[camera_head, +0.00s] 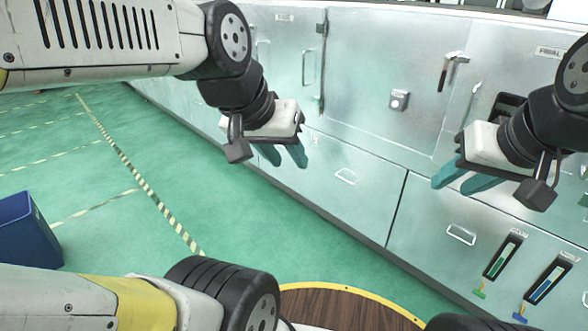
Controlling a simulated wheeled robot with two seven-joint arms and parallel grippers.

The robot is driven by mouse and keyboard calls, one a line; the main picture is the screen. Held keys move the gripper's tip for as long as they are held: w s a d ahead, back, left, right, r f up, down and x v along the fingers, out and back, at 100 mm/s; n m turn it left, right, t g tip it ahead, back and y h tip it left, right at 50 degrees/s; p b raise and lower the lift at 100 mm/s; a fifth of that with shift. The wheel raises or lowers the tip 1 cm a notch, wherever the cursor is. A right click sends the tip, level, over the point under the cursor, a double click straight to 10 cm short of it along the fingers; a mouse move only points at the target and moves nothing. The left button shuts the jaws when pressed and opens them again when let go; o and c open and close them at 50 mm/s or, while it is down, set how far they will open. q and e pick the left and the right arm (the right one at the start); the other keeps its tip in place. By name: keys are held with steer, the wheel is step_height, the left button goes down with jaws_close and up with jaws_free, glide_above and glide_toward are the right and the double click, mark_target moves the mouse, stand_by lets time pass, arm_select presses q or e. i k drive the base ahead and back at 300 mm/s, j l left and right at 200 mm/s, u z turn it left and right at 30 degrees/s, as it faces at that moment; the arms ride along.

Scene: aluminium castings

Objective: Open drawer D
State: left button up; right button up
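A row of pale metallic cabinets runs across the right of the head view. Two lower fronts have bar handles: one front (310,188) with a handle (346,176) in the middle, and one front (425,245) with a handle (461,235) to its right. Both look closed. No letter D is readable, so I cannot tell which is drawer D. My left gripper (285,159) is empty, its teal fingers apart, left of the middle handle. My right gripper (456,186) is empty, its teal fingers apart, above the right handle in the picture. Neither touches a handle.
Upper cabinet doors carry a vertical handle (306,67), a latch (452,70) and a small grey box (399,100). Green (503,256) and blue (547,279) tool holders are on the lower right front. A blue bin (25,230) stands left. Green floor lies open between.

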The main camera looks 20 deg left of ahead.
mark_target(362, 189)
steer(key=u, duration=0.3)
steer(key=i+l+u, duration=0.15)
steer(key=i, duration=0.35)
steer(key=i+l+u, duration=0.15)
steer(key=i, duration=0.35)
steer(key=i+l+u, duration=0.15)
steer(key=i+l, duration=0.25)
steer(key=i, duration=0.1)
